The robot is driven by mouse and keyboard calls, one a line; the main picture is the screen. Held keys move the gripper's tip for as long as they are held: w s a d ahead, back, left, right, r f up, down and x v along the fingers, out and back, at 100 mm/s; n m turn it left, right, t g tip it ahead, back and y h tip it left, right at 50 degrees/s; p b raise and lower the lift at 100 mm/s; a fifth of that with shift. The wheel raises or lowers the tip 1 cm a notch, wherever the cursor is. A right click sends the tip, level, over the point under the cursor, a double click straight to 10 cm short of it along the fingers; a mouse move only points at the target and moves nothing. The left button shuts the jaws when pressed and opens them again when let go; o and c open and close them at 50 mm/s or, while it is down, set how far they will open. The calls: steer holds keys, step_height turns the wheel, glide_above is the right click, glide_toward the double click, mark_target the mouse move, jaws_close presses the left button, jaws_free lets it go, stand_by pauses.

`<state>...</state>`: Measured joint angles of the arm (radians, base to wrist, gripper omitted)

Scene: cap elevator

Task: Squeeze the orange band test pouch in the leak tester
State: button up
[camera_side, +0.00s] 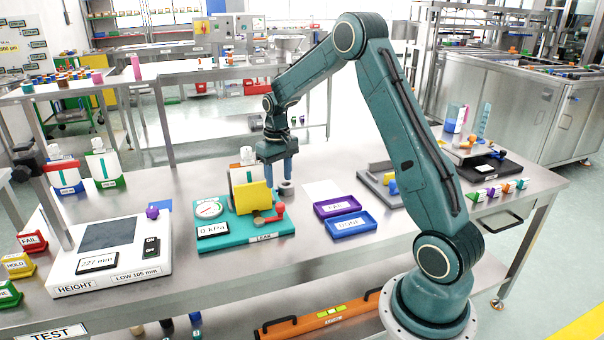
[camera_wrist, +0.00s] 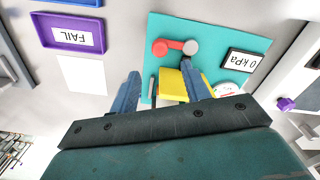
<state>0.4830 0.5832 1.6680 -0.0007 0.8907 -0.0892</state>
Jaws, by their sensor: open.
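The leak tester (camera_side: 225,236) is a teal base with a round gauge (camera_side: 208,209), a display (camera_side: 212,230) reading 0 kPa, a yellow plate (camera_side: 254,198) and a red-knobbed lever (camera_side: 275,213). A white pouch with orange edging (camera_side: 241,175) stands upright behind the yellow plate, its lower part hidden. My gripper (camera_side: 279,179) points down at the plate's right rear, close to the pouch. In the wrist view my open gripper (camera_wrist: 160,72) has its fingers apart, with part of the yellow plate (camera_wrist: 173,86) showing between them. Whether a finger touches anything cannot be told.
Purple FAIL tray (camera_side: 340,206) and blue DONE tray (camera_side: 351,224) lie right of the tester. The height gauge (camera_side: 113,255) stands left, with a purple knob (camera_side: 152,212) on it. Two other pouches (camera_side: 103,165) (camera_side: 65,173) stand behind it. A white sheet (camera_side: 322,190) lies behind the trays.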

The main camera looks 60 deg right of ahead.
mark_target(280, 204)
step_height(280, 204, down, 9)
stand_by(0.5)
jaws_close()
